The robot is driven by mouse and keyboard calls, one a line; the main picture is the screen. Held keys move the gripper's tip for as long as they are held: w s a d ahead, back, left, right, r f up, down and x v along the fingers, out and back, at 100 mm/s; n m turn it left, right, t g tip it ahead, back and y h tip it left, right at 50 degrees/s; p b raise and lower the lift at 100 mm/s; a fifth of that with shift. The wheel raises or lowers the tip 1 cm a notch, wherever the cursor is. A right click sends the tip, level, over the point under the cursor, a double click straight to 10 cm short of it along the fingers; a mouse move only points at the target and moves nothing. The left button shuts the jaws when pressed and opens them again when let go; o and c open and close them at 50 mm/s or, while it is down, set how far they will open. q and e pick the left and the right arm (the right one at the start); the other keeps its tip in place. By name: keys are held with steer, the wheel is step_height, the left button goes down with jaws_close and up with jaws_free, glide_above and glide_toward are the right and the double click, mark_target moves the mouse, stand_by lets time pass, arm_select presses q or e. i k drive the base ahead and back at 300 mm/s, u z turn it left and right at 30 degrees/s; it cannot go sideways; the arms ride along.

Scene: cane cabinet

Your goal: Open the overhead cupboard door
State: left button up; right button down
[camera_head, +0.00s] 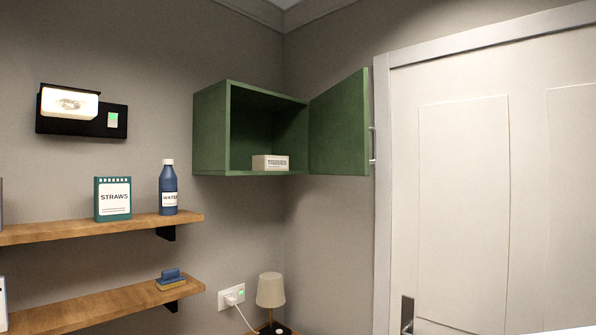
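The green overhead cupboard (211,130) hangs on the wall near the room corner. Its door (338,125) stands wide open, swung out to the right on its right-hand side. A metal bar handle (373,145) shows at the door's outer right edge. The inside of the cupboard is exposed, and a small pale labelled box (270,162) sits on its floor. Neither of my grippers is in the head view.
Wooden shelves (100,231) on the left hold a straws box (113,199) and a blue water bottle (168,188). A lamp (271,290) stands below the cupboard. A white room door (465,180) fills the right. The space below the cupboard's open door is clear.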

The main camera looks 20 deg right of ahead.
mark_target(340, 129)
steer(key=u, duration=0.4)
steer(key=i, duration=1.3)
steer(key=z, duration=0.95)
